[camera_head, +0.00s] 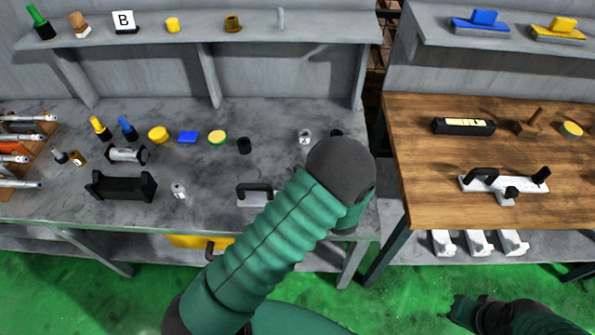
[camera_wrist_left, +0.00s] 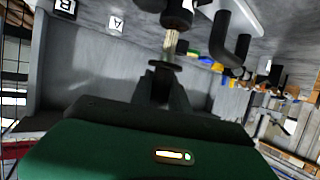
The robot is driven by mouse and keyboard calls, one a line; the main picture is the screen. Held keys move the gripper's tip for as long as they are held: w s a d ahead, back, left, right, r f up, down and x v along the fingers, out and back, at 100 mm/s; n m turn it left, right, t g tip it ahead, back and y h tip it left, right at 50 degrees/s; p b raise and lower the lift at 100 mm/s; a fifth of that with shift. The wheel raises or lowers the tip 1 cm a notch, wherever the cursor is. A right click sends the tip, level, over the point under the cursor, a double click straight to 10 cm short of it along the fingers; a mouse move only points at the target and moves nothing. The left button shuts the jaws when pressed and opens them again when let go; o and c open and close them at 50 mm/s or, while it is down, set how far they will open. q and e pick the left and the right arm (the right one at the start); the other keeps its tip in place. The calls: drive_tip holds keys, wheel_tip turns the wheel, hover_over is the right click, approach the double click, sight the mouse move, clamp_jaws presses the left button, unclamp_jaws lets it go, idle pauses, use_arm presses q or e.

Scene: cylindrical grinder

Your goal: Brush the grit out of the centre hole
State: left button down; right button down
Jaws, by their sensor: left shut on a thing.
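My left gripper (camera_wrist_left: 160,82) is shut on a small tool with a dark round collar (camera_wrist_left: 165,64) and a pale shaft or tuft (camera_wrist_left: 171,42), which looks like the brush. Its pale part points at a black cylindrical part (camera_wrist_left: 178,12) and seems to meet it; I cannot tell whether it is inside. In the head view my left arm hides the fingers and this tool. A metal plate with a black handle (camera_head: 258,190) lies beside the arm; the handle also shows in the wrist view (camera_wrist_left: 236,45). The centre hole and grit are not discernible. My right gripper (camera_head: 468,312) is low at the right, dark and unclear.
The grey bench (camera_head: 230,175) holds a silver ringed part (camera_head: 304,136), another small silver part (camera_head: 179,190), a black cradle (camera_head: 121,186) and a grey shaft-like part (camera_head: 127,155). A wooden bench (camera_head: 440,205) stands right, past a gap. A shelf (camera_head: 200,35) runs behind.

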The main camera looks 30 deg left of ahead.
use_arm(q)
drive_tip(key=shift+f, duration=0.3)
drive_tip(key=shift+s, duration=0.1)
idle(0.3)
drive_tip(key=shift+s, duration=0.2)
drive_tip(key=shift+w, duration=0.1)
drive_tip(key=shift+w, duration=0.5)
drive_tip(key=shift+s, duration=0.1)
